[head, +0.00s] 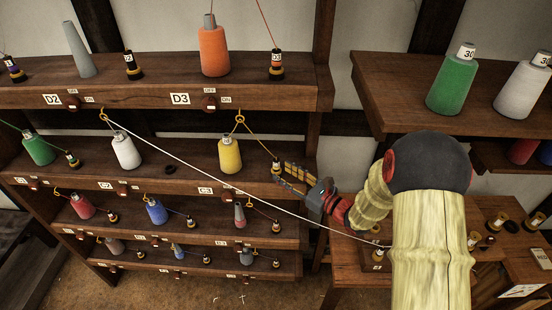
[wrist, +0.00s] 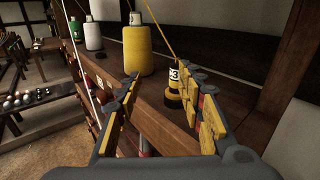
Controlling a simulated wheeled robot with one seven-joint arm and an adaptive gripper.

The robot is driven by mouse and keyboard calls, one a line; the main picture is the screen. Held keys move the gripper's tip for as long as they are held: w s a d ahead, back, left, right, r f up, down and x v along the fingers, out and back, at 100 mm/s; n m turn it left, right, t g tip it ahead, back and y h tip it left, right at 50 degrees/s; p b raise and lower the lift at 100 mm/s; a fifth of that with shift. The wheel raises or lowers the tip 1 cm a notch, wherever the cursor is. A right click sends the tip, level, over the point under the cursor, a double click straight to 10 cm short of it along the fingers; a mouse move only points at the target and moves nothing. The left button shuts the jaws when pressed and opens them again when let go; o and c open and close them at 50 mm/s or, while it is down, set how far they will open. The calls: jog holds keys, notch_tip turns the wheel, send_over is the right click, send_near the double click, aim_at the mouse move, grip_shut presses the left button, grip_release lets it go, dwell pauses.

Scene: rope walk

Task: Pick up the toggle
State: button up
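My gripper (head: 290,178) is open and empty, at the front of the shelf by the yellow cone (head: 229,155). In the wrist view its spread fingers (wrist: 165,80) frame a small black and yellow labelled bobbin (wrist: 174,84), which stands beyond the tips, nearer the right finger. The bobbin also shows behind the gripper in the head view (head: 277,165). A small dark piece (head: 170,169) lies flat on the same shelf, between the white cone (head: 123,151) and the yellow cone. It may be the toggle; I cannot tell for sure.
A taut white thread (head: 240,180) runs from a guide above the white cone down right, past my gripper, to a small block (head: 377,257). A yellow thread rises from the bobbin. A shelf (head: 160,95) overhangs above; a wooden upright (wrist: 275,85) stands at right.

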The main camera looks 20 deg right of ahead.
aim_at(276, 159)
jog(key=shift+w+d+f+m+t+h, duration=0.1)
jog(key=shift+w+d+m+t+h, duration=0.15)
jog(key=shift+d, duration=0.2)
jog(key=shift+d+f+m+t+h, duration=0.15)
jog(key=shift+d+m+h, duration=0.1)
jog(key=shift+d+m, duration=0.15)
jog(key=shift+w+d, duration=0.25)
jog(key=p+x, duration=0.2)
jog(key=x, duration=0.5)
jog(key=shift+w+a+r, duration=0.1)
jog(key=shift+w, duration=0.05)
jog(key=shift+c, duration=0.8)
jog(key=c, duration=0.7)
grip_shut()
